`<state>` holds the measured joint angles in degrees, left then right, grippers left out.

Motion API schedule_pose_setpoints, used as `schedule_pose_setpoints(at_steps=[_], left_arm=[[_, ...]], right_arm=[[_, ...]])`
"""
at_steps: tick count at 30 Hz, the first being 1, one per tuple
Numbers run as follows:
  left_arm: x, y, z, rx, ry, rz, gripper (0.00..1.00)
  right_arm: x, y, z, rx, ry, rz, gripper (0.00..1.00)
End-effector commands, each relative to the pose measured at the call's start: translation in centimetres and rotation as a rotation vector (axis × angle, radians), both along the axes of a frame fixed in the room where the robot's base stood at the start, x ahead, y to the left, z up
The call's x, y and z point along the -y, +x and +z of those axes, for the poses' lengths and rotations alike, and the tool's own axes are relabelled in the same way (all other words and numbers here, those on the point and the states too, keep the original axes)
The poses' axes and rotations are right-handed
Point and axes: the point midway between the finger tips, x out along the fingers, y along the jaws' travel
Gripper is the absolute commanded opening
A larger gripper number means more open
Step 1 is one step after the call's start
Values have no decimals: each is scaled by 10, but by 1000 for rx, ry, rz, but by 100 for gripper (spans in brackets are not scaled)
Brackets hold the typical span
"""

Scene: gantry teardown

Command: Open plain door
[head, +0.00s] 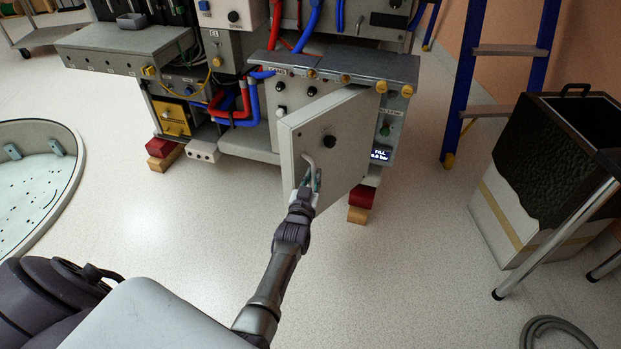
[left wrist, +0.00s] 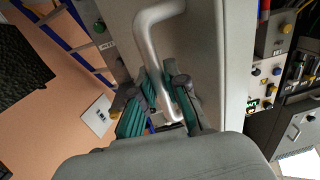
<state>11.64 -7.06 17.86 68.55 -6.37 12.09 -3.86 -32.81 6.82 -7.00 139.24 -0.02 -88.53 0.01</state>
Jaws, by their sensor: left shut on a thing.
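The plain door (head: 339,145) is a light grey panel with a dark round knob, on the front of the machine in the head view. It stands swung partly out from the cabinet. Its pale handle (head: 309,165) is a bent bar near the door's left edge. My left gripper (head: 312,184) is shut on the lower part of the handle. In the left wrist view the teal fingers of my left gripper (left wrist: 168,106) sit on both sides of the handle (left wrist: 160,55), with the door (left wrist: 212,60) behind. My right gripper is not in view.
The machine (head: 235,60) has red and blue hoses and stands on red and wooden blocks (head: 360,204). A blue ladder (head: 500,50) and a dark-lined bin (head: 545,170) stand at the right. A round basin (head: 70,180) lies at the left. The floor before the door is clear.

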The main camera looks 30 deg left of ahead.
Motion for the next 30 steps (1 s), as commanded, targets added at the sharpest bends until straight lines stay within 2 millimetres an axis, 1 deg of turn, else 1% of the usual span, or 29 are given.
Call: schedule_pose_setpoints(at_steps=[1, 8, 9, 13, 14, 23, 26, 30], left_arm=[[1, 2, 3, 4, 3, -3, 0], [2, 3, 4, 6, 3, -3, 0], [2, 3, 4, 6, 3, -3, 15], [2, 2, 3, 5, 1, -3, 36], [1, 2, 3, 5, 1, -3, 39], [1, 0, 1, 3, 0, -2, 39], [4, -9, 1, 2, 0, -2, 39], [10, -31, 0, 1, -1, -3, 39]], right_arm=[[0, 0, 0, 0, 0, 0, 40], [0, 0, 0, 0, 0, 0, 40], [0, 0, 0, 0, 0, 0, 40], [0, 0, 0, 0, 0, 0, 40], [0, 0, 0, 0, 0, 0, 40], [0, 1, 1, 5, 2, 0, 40], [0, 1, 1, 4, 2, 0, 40], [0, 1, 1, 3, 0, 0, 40]])
